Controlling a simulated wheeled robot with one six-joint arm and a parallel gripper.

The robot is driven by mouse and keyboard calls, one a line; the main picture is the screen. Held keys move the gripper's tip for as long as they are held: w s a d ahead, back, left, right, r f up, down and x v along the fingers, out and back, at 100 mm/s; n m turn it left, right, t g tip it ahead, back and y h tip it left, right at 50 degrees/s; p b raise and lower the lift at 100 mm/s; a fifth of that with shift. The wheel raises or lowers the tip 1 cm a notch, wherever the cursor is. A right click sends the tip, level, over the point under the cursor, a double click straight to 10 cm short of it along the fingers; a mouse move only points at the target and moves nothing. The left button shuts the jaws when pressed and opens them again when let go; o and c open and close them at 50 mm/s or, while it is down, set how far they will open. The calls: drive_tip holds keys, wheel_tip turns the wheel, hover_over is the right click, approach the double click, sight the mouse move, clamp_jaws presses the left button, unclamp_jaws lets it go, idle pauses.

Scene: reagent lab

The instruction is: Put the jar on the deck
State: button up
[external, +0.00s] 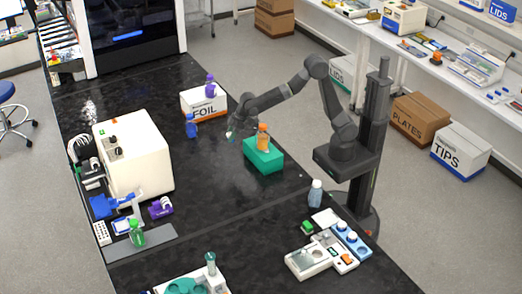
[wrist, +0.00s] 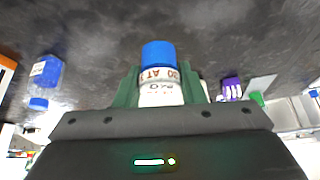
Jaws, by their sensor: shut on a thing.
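My gripper (external: 231,134) hangs above the black bench, just left of a green block. In the wrist view my gripper (wrist: 163,90) is shut on the jar (wrist: 160,95), a white-labelled container with a blue cap. The jar's lower part is hidden by the gripper body. In the external view the jar is too small to make out clearly. A flat grey plate (external: 160,243), possibly the deck, lies at the bench's left front; a green bottle (external: 137,235) stands on it.
An orange bottle (external: 263,136) stands on the green block (external: 264,160) beside my gripper. A blue bottle (external: 191,126) and a FOIL box (external: 204,104) are behind. A white machine (external: 134,155) stands left. The bench's middle is clear.

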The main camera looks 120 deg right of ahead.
drive_tip(key=s+d+m+g+h+b, duration=0.15)
drive_tip(key=s+d+m, duration=0.25)
drive_tip(key=d, duration=0.9)
drive_tip(key=s+d+m+h+b, duration=0.15)
drive_tip(key=s+d+m, duration=0.25)
drive_tip(key=d, duration=0.9)
drive_tip(key=shift+g+h, duration=0.25)
drive_tip(key=shift+h, duration=0.15)
drive_tip(key=f, duration=1)
drive_tip(key=shift+s+d+f+p, duration=0.1)
drive_tip(key=shift+s+f+p, duration=0.2)
drive_tip(key=shift+p, duration=0.1)
drive_tip(key=shift+f, duration=2.05)
drive_tip(key=shift+f, duration=0.2)
drive_tip(key=o, duration=1)
drive_tip(key=shift+r, duration=0.2)
